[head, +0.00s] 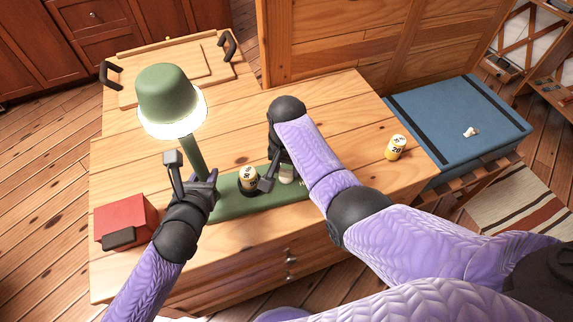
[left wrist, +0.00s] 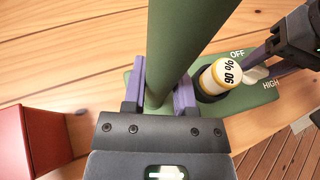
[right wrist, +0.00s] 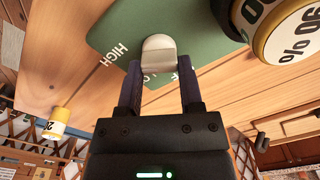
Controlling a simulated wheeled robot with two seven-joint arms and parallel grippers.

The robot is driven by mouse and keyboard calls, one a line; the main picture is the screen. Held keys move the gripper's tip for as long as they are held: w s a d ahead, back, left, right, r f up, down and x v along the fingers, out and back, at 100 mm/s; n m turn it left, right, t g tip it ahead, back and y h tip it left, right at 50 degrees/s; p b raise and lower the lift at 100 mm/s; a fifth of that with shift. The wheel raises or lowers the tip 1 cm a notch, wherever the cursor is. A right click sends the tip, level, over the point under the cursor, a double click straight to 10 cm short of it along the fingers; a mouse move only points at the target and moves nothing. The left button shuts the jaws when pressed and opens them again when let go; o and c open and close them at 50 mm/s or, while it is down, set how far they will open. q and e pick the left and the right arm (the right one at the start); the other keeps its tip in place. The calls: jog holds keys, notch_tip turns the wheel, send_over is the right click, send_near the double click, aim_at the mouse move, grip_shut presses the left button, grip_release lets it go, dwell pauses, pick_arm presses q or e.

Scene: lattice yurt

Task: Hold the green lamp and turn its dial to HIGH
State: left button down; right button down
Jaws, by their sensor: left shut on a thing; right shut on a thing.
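The green lamp (head: 165,90) stands upright on the chest, its shade lit. My left gripper (head: 203,185) is shut around the lamp's stem; in the left wrist view the stem (left wrist: 172,50) passes between the fingers. The pale metal dial (right wrist: 158,48) sits on the lamp's green base (right wrist: 110,25), near the HIGH and OFF marks. My right gripper (right wrist: 158,85) is shut on the dial. A LOW-like mark is partly hidden between its fingers. I cannot tell exactly where the dial points. A canister marked 90 % (left wrist: 222,75) stands in a dark socket on the base.
A red box (head: 124,220) stands at the chest's left front. A yellow canister marked 20 (head: 396,147) stands at the right. Wooden boards with dark handles (head: 180,70) lie at the back. A blue trunk (head: 455,120) stands right of the chest. The chest top (head: 345,95) is clear behind my right arm.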

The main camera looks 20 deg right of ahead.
aim_at(287, 170)
pick_arm(q)
jog(key=shift+s+f, duration=0.1)
jog(key=shift+f, duration=0.05)
pick_arm(e)
jog(key=shift+c, duration=1.2)
grip_release()
jog(key=shift+r, duration=0.1)
notch_tip(287, 170, up, 7)
jog(key=shift+r, duration=0.2)
